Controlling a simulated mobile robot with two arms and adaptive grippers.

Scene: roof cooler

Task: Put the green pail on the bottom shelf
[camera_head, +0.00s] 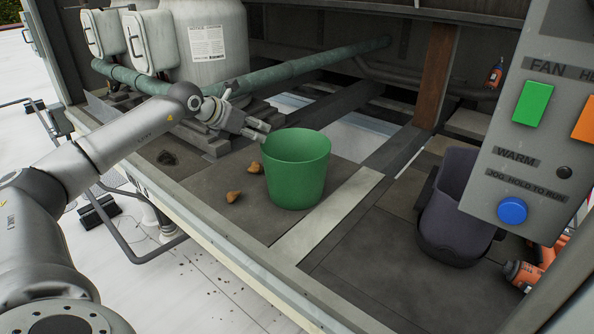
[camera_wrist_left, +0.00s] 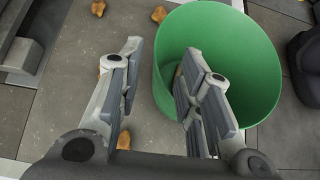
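The green pail (camera_head: 296,170) stands upright on the dark floor panel (camera_head: 215,190) of the open cooler bay. My left gripper (camera_head: 260,131) reaches in from the left at the pail's rim. In the left wrist view the pail (camera_wrist_left: 240,60) is at upper right. The left gripper (camera_wrist_left: 162,50) is open there, one finger to the left of the pail and the other over its opening, with the near rim between them. I cannot tell whether a finger touches the wall. I cannot clearly make out a bottom shelf.
Several brown lumps (camera_head: 233,197) lie beside the pail. A dark purple bin (camera_head: 452,215) stands at right, near an orange tool (camera_head: 522,273). A control panel (camera_head: 540,140) blocks the right foreground. A green pipe (camera_head: 270,75) and a white tank (camera_head: 210,45) are behind.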

